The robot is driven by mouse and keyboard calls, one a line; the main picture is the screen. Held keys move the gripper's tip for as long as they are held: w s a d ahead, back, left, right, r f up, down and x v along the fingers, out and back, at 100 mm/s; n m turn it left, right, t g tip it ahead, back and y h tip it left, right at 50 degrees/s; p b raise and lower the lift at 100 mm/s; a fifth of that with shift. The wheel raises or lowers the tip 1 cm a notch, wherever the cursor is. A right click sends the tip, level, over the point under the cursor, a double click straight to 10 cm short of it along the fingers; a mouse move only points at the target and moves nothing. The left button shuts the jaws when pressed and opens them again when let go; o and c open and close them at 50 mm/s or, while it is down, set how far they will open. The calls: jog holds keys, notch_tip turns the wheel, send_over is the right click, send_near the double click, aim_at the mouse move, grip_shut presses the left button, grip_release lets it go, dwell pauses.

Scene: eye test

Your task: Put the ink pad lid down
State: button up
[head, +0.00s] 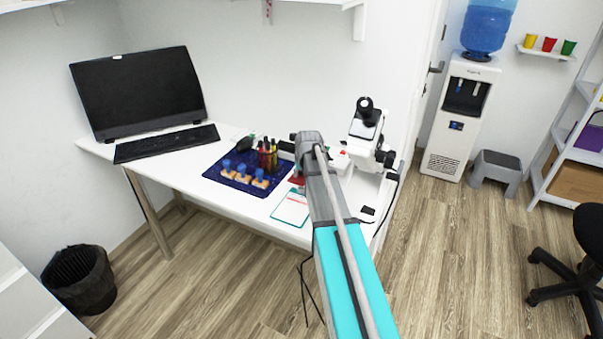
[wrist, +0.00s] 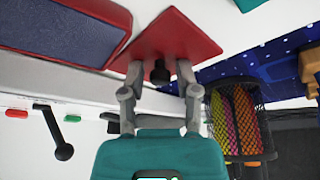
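The ink pad lid, a red square plate (wrist: 172,38) with a black knob, is in the wrist view at my fingertips. My gripper (wrist: 160,75) has its grey fingers on both sides of the knob, with a gap showing on each side. The lid appears to lie over the white desk beside the dark blue mat; I cannot tell for sure whether it touches the desk. The open ink pad (wrist: 72,30), a red case with a dark blue pad, is just left of the lid. In the head view my arm hides the gripper; a small red patch (head: 297,180) shows beside it.
A mesh pen cup (wrist: 238,118) stands close right of my gripper. It also shows in the head view (head: 267,160), on a blue mat (head: 226,182) with several stamps. A clipboard (head: 291,207) lies near the front edge.

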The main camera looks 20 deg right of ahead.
jog(key=shift+o, duration=0.3)
jog(key=shift+r, duration=0.2)
jog(key=p+v, duration=1.1)
jog(key=v, duration=0.1)
dwell(0.5)
dwell(0.7)
jog(key=s+a+f+n+g, duration=0.1)
jog(key=s+a+g, duration=0.3)
jog(key=s+a, duration=1.6)
jog(key=shift+s+a+f+g+y, duration=0.25)
jog(key=shift+s+a+g+y, duration=0.1)
jog(key=shift+a, duration=0.7)
jog(key=shift+r, duration=0.1)
